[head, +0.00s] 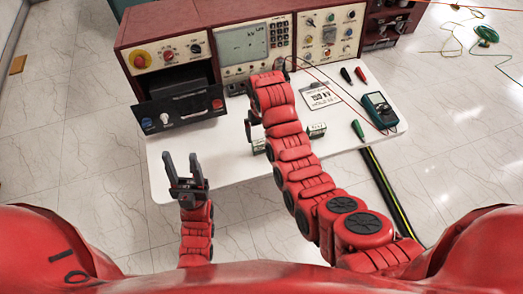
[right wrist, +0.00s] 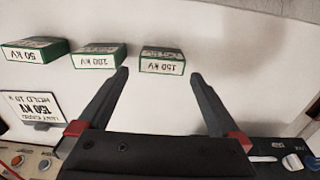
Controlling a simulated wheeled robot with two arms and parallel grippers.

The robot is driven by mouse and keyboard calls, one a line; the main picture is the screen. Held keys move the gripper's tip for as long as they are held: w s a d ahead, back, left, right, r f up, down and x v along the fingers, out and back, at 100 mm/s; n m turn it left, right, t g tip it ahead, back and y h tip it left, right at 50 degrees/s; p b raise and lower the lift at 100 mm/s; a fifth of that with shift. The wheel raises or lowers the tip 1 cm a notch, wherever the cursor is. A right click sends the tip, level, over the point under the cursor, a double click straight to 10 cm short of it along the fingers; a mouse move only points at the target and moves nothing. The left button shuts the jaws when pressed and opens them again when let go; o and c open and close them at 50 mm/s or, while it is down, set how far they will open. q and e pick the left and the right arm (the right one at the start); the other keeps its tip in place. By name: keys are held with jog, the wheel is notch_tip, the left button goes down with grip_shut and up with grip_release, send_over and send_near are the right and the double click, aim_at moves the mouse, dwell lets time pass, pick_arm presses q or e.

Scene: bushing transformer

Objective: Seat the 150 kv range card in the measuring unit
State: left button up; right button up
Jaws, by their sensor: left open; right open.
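The 150 kV range card (right wrist: 163,62), a small white block with green edges, stands on the white table in the right wrist view, its label upside down. In the head view its small block (head: 258,147) is partly behind my right arm. My right gripper (right wrist: 160,76) is open, its fingertips either side of the card's near face, with nothing gripped. The head view mostly hides this gripper. The measuring unit (head: 245,42), a maroon console with a screen, stands at the table's back. My left gripper (head: 186,175) is open and empty at the table's front left edge.
The 200 kV card (right wrist: 98,57) and 50 kV card (right wrist: 35,51) stand beside it. A black drawer-like panel (head: 182,108) juts from the console's left. The table's front left is clear.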

aim_at(261, 142)
jog(key=shift+a+f+p, duration=0.15)
jog(key=shift+f+p, duration=1.25)
jog(key=shift+f, duration=1.45)
jog(key=c, duration=1.2)
